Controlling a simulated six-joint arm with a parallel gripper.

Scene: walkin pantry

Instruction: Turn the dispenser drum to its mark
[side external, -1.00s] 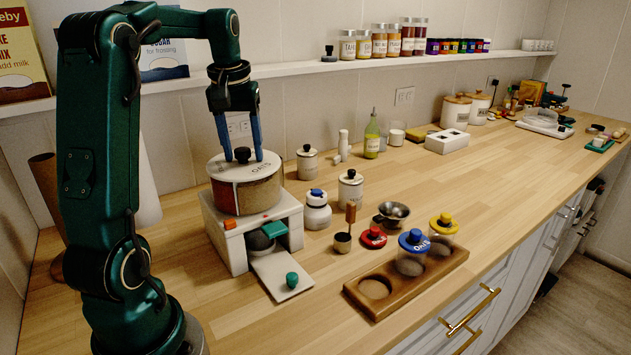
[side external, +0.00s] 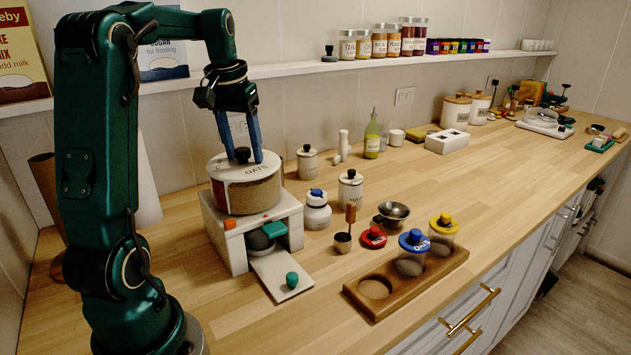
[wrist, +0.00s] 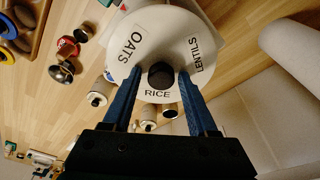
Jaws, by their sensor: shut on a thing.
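The dispenser drum (side external: 247,197) sits on a white dispenser body (side external: 229,252). Its white lid shows OATS, RICE and LENTILS in the wrist view (wrist: 178,21), with a black knob (wrist: 161,75) at the centre. My gripper (side external: 243,157) comes down from above and is shut on the knob; its blue fingers are on either side of it. A small red mark (wrist: 123,5) shows at the top edge of the wrist view, off the lid's rim. The OATS label lies nearest to it, a little to one side. The drum's far side is hidden.
A white chute plate with a green knob (side external: 292,280) sticks out at the dispenser's front. A wooden tray (side external: 350,289) with jars, a scoop (side external: 343,239), a bowl (side external: 393,212) and canisters (side external: 351,189) stand to the right. A shelf (side external: 300,68) runs along the wall.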

